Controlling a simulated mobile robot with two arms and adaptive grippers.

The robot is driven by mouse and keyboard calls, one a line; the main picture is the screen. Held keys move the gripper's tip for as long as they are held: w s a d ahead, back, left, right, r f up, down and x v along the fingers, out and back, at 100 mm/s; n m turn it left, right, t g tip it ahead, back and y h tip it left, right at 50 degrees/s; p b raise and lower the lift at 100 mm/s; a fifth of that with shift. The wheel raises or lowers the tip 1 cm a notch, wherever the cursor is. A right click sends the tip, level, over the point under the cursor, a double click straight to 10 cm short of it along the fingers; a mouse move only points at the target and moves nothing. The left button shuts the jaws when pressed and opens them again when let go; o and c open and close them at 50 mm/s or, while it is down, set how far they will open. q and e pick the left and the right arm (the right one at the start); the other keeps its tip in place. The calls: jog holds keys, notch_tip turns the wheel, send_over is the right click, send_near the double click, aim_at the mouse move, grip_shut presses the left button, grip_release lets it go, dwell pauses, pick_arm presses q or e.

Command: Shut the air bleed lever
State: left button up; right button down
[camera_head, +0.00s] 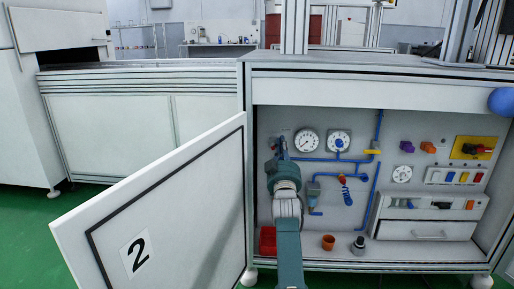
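The open cabinet holds a pale panel (270,118) with gauges, blue air pipes and small fittings. My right arm reaches up from below to the panel's left side. My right gripper (282,146) is at the left end of the blue pipe, left of the round gauges, and small dark and blue parts show around its tips. I cannot tell whether it touches a lever there or whether its fingers are open. Which fitting is the air bleed lever is not clear. A small orange-red fitting (342,179) and a yellow one (372,151) sit on the pipes. My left gripper is not in view.
The white door marked 2 (178,205) stands open at the left. A red bin (267,240), a terracotta pot (328,242) and a dark-topped item (358,246) stand on the cabinet floor. A drawer unit (428,229) is at the right. A blue ball (501,101) is at the right edge.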

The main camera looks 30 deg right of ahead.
jog(key=shift+s+d+f+m+g+h, duration=0.15)
jog(key=shift+m+h, duration=0.1)
jog(key=shift+m, duration=0.3)
jog(key=shift+w+d+f+m+g+h, duration=0.1)
jog(key=shift+m+h, duration=0.1)
jog(key=shift+m, duration=0.3)
jog(key=shift+s+d+f+m+g+h, duration=0.15)
jog(key=shift+m+h, duration=0.1)
jog(key=shift+m, duration=0.3)
jog(key=shift+a, duration=0.1)
